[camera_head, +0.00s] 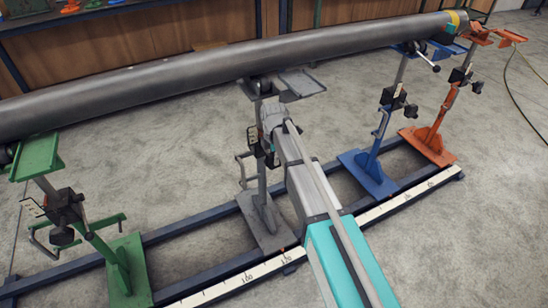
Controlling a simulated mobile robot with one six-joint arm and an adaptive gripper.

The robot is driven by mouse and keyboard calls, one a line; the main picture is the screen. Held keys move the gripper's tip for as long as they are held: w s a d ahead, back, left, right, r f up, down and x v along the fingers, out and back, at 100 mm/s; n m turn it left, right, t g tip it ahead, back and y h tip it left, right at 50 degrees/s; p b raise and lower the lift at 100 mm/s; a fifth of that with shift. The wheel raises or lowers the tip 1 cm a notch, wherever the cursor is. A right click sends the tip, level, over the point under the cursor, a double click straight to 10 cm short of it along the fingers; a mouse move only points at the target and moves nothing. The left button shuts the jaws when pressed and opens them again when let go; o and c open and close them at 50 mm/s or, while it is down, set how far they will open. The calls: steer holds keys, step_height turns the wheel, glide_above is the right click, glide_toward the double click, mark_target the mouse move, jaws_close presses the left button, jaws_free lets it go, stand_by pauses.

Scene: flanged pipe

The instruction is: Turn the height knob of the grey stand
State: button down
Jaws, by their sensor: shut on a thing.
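The grey stand (265,220) stands on the dark rail frame in the middle of the view, its post upright and its head under the long pipe (200,75). My arm reaches from the bottom right up to the stand's post. My gripper (268,140) is at the upper part of the post, at the height of the stand's dark clamp block. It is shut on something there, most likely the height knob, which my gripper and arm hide. A grey crank handle (243,168) sticks out left of the post.
A green stand (128,268) is at the left, a blue stand (368,174) and an orange stand (430,145) at the right, all on the same rails. A white measuring scale (225,287) runs along the front rail. Open concrete floor lies around the frame.

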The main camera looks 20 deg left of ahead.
steer(key=shift+w+d+g+y, duration=0.1)
steer(key=shift+g+y, duration=0.4)
steer(key=shift+y, duration=0.1)
steer(key=shift+c, duration=1.8)
jaws_free()
steer(key=shift+h, duration=0.3)
